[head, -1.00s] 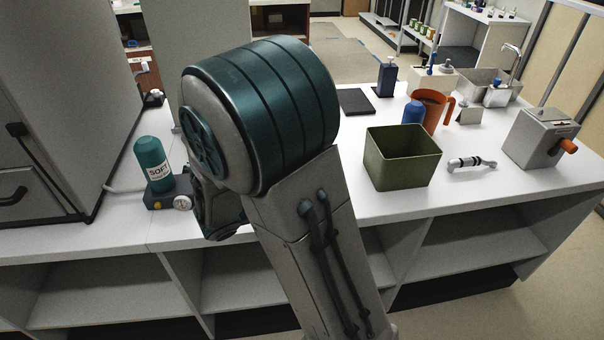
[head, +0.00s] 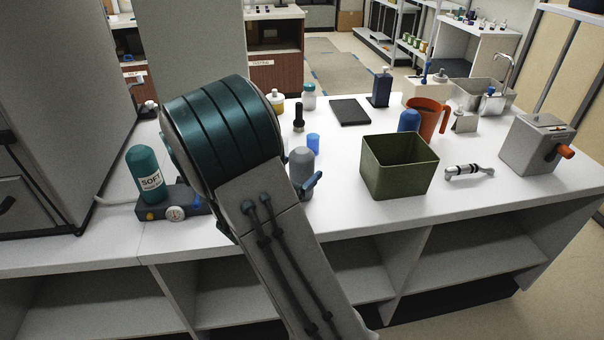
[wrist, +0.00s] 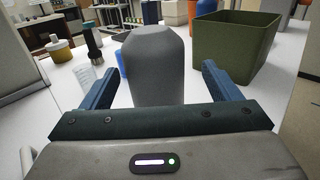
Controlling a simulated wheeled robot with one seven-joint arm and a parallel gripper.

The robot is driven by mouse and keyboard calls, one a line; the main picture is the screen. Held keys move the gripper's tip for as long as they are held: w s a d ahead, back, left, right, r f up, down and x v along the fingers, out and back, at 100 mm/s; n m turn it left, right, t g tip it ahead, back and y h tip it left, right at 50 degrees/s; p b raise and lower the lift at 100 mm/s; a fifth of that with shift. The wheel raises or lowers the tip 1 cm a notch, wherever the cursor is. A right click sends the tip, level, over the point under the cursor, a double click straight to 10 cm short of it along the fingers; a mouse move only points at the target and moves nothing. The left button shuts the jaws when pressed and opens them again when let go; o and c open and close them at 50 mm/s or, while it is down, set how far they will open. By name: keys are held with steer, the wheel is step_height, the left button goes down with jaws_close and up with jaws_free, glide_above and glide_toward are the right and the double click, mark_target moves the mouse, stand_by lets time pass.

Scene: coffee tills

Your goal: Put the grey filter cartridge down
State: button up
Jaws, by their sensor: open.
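The grey filter cartridge (head: 301,160) stands upright on the white counter, just right of my arm in the head view. Its base is partly hidden there. In the wrist view the cartridge (wrist: 156,62) is between the two blue fingers of my gripper (wrist: 158,78). The fingers are spread, with a gap on each side of the cartridge. One blue finger also shows beside the cartridge in the head view.
A green square bin (head: 399,168) stands to the right, with a blue bottle and an orange jug (head: 431,118) behind it. A small blue cup (head: 313,144) and a dark flashlight (head: 298,117) stand behind the cartridge. A teal bottle (head: 146,174) is at left.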

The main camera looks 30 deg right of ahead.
steer(key=x, duration=0.5)
steer(key=shift+w+a+r, duration=0.2)
steer(key=shift+w+r, duration=0.05)
steer(key=shift+r, duration=0.1)
steer(key=c, duration=1.4)
steer(key=shift+r, duration=0.1)
